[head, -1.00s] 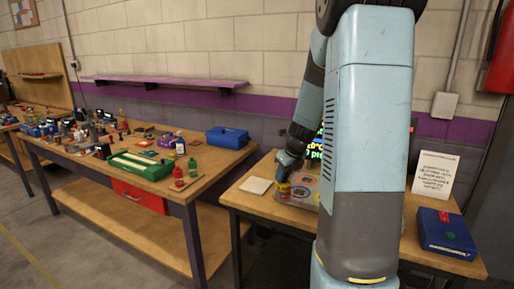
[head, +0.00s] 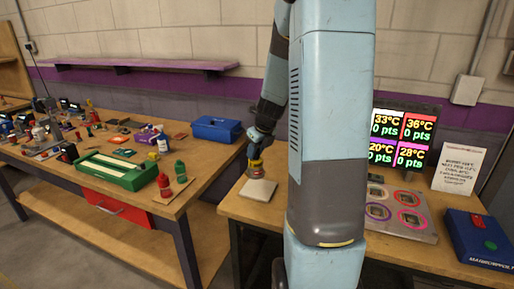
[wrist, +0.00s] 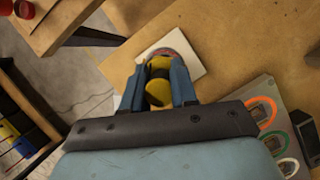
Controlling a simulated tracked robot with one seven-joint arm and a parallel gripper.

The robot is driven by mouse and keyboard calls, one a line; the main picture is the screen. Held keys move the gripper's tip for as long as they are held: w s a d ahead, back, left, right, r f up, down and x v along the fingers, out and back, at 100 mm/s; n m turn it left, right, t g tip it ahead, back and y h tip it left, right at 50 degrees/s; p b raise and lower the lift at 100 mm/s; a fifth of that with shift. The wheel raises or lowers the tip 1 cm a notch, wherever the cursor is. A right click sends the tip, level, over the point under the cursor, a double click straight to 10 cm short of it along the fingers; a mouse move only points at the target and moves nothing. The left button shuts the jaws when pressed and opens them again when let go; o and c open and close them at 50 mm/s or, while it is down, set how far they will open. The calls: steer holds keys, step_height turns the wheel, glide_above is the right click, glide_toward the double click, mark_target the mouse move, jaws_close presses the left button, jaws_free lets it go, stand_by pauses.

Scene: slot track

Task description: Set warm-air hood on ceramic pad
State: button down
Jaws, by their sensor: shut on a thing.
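My gripper (head: 258,148) is shut on the warm-air hood (head: 255,167), a small yellow piece with a reddish lower end. In the wrist view the hood (wrist: 158,92) sits between the two blue fingers of my gripper (wrist: 158,80). The ceramic pad (head: 259,190) is a pale square plate near the left end of the right bench. In the wrist view the pad (wrist: 193,58) lies under and around the hood's far end. The hood is over the pad; I cannot tell whether they touch.
A grey slotted panel (head: 412,231) with coloured rings lies right of my arm, before a display (head: 408,140) of temperatures and points. A blue case (head: 478,238) and a propped notice (head: 459,168) stand at the right. A gap separates the cluttered left bench (head: 60,172).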

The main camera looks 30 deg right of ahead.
mark_target(261, 159)
steer(key=shift+s+d+f, duration=0.1)
steer(key=shift+d+f, duration=0.45)
steer(key=shift+f, duration=2.65)
steer(key=c, duration=0.8)
jaws_free()
steer(key=shift+d, duration=0.1)
